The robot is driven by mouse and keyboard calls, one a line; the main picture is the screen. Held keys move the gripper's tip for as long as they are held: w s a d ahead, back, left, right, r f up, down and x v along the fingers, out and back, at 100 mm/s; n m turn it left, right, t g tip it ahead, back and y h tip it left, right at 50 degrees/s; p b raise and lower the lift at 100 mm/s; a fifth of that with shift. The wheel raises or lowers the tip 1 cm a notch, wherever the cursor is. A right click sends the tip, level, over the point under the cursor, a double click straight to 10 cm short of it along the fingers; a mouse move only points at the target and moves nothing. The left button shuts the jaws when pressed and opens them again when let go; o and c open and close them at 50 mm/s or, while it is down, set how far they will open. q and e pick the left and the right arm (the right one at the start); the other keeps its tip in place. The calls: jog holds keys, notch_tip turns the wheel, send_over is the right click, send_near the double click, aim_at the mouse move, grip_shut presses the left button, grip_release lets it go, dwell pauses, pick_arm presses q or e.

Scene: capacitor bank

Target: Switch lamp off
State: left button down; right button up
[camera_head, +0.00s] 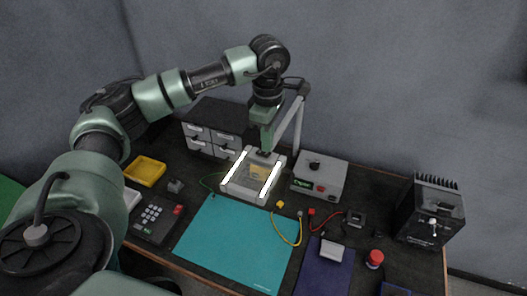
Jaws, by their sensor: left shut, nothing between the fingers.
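The lamp (270,177) stands at the back middle of the bench, with two bright white light strips glowing on its rectangular head. A grey jointed lamp arm (297,122) rises behind the head. My left gripper (264,152) points down at the far edge of the lamp head and is shut with nothing in it. Its fingertips are small and dark here, so I cannot tell whether they touch the lamp. A switch on the lamp is not clear to see. My right gripper is not in view.
A teal mat (235,243) lies in front of the lamp. A grey box with a knob (320,177) stands right of it, and drawers (206,138) stand left. A keypad device (152,219), a yellow tray (145,171) and a black finned unit (430,212) stand farther out.

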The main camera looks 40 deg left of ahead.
aim_at(267, 154)
pick_arm(q)
jog(key=shift+f+b, duration=0.8)
jog(key=shift+f, duration=0.2)
dwell(0.5)
jog(key=shift+s+r, duration=0.1)
jog(key=shift+r, duration=0.1)
jog(key=shift+r+p, duration=0.7)
jog(key=shift+r, duration=0.15)
jog(key=shift+r+p, duration=1.5)
jog(key=shift+r, duration=1.05)
jog(key=shift+f, duration=0.1)
